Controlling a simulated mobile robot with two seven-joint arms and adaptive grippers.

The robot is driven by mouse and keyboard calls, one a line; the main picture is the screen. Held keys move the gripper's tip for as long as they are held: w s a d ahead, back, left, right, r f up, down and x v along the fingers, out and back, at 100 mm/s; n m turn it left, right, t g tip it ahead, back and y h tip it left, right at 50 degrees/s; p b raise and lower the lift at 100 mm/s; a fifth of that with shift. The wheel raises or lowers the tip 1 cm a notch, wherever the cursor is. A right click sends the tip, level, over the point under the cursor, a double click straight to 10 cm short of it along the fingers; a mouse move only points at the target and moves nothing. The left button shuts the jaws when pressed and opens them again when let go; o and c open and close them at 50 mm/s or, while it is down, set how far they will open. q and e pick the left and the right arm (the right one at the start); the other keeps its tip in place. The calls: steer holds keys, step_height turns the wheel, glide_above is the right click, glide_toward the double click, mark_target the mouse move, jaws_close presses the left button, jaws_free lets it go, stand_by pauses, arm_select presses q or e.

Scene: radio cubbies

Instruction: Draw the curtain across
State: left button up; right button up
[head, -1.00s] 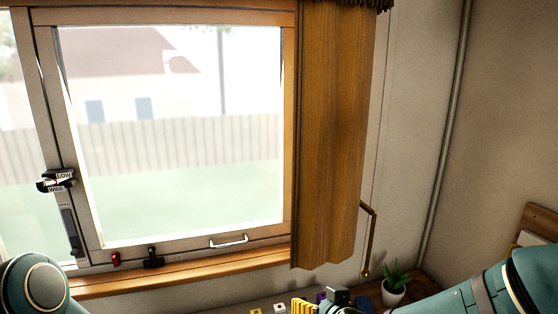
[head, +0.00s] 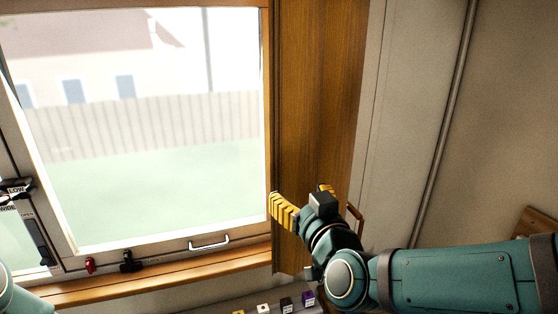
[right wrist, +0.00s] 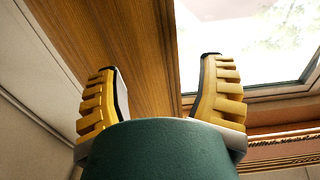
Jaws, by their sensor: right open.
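The curtain (head: 318,95) is a brown, wood-coloured hanging panel bunched at the right side of the window (head: 150,130). The glass to its left is uncovered. My right gripper (head: 299,192) is open and empty in front of the curtain's lower part. Its left yellow finger lies at the curtain's left edge in the head view. In the right wrist view the curtain (right wrist: 125,35) runs up behind the open fingers (right wrist: 158,66), its edge passing between them. I cannot tell whether the fingers touch it. My left gripper is out of view.
A white handle (head: 209,244) and red (head: 90,265) and black latches (head: 127,262) sit on the lower window frame above the wooden sill (head: 160,280). A brown crank (head: 354,216) hangs right of the curtain. Small cubes (head: 286,304) stand below. A pipe (head: 450,110) runs up the right wall.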

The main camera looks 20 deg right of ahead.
mark_target(281, 171)
arm_select(q)
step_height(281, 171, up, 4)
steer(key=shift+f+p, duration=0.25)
steer(key=shift+p, duration=0.95)
arm_select(e)
steer(key=w, duration=1.1)
steer(key=shift+w+a, duration=0.2)
steer(key=shift+w, duration=0.15)
